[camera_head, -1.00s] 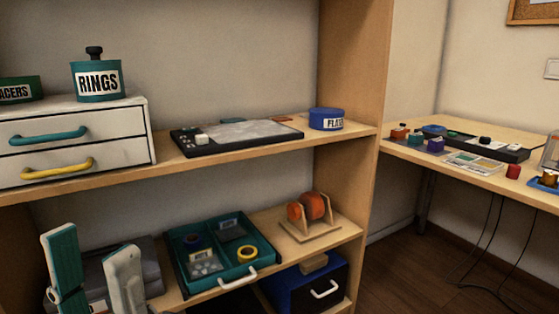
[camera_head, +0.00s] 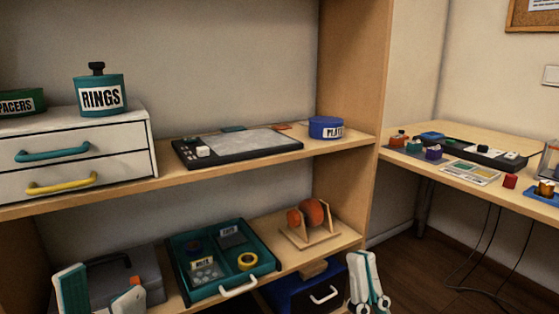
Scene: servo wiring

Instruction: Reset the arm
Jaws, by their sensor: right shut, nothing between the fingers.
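My left gripper (camera_head: 100,291) is at the bottom left of the head view, in front of the lower shelf. Its two white and teal fingers stand apart with nothing seen between them. The lower parts of both grippers are cut off by the picture edge.
A teal tray (camera_head: 271,266) and an orange spool on a wooden stand (camera_head: 309,236) sit on the lower shelf. A grey case (camera_head: 112,262) is behind my left gripper. A blue-black box (camera_head: 289,293) is below. The desk (camera_head: 463,128) at right holds several parts.

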